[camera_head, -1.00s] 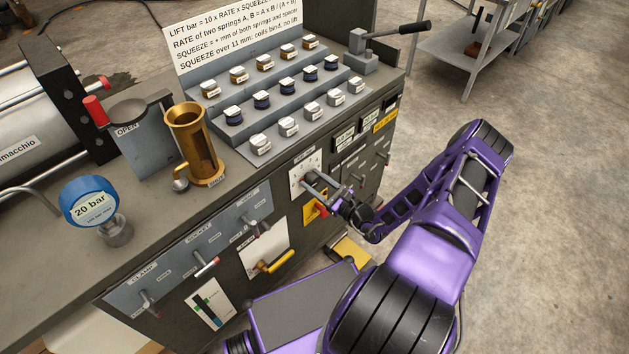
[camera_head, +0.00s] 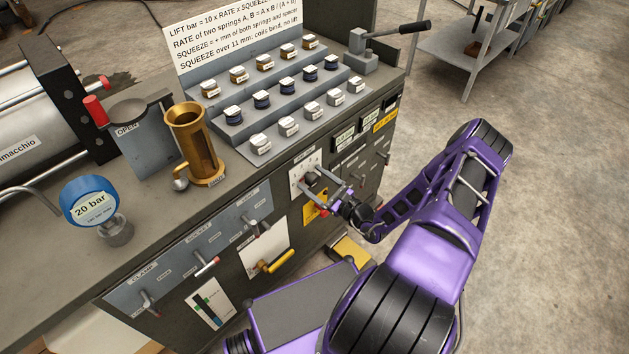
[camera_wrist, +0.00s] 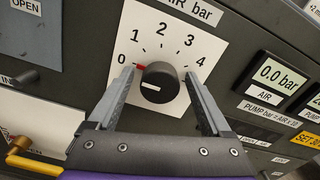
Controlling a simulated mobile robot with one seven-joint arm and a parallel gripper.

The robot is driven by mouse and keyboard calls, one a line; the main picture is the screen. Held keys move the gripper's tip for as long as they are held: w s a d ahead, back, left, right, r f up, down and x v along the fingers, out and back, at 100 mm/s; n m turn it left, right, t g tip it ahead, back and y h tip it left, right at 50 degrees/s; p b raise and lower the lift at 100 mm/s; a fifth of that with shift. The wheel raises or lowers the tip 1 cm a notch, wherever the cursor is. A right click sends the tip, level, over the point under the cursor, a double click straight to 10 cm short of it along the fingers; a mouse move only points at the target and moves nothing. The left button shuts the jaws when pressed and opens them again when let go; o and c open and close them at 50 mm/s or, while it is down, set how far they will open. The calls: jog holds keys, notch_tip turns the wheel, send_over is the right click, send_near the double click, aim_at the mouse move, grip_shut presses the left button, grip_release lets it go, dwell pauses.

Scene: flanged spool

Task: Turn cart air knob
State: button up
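The black AIR knob (camera_wrist: 158,84) sits on a white dial plate (camera_wrist: 205,48) marked 0 to 4 bar. A red mark at its left edge points about at the 0. In the head view the knob (camera_head: 312,178) is small, on the cabinet front. My gripper (camera_wrist: 160,78) is open, with one finger on each side of the knob; I see gaps, with no clear contact. My gripper also shows in the head view (camera_head: 316,184), reaching in from the right. The AIR display (camera_wrist: 281,76) reads 0.0 bar.
A yellow handle (camera_wrist: 20,158) is at the lower left of the wrist view. In the head view, a blue 20 bar gauge (camera_head: 90,201), a brass cup (camera_head: 194,145) and rows of springs stand on the bench top. Open floor lies to the right.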

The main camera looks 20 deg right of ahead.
jog(key=v, duration=1.7)
jog(key=shift+s+b, duration=0.2)
jog(key=shift+b, duration=0.1)
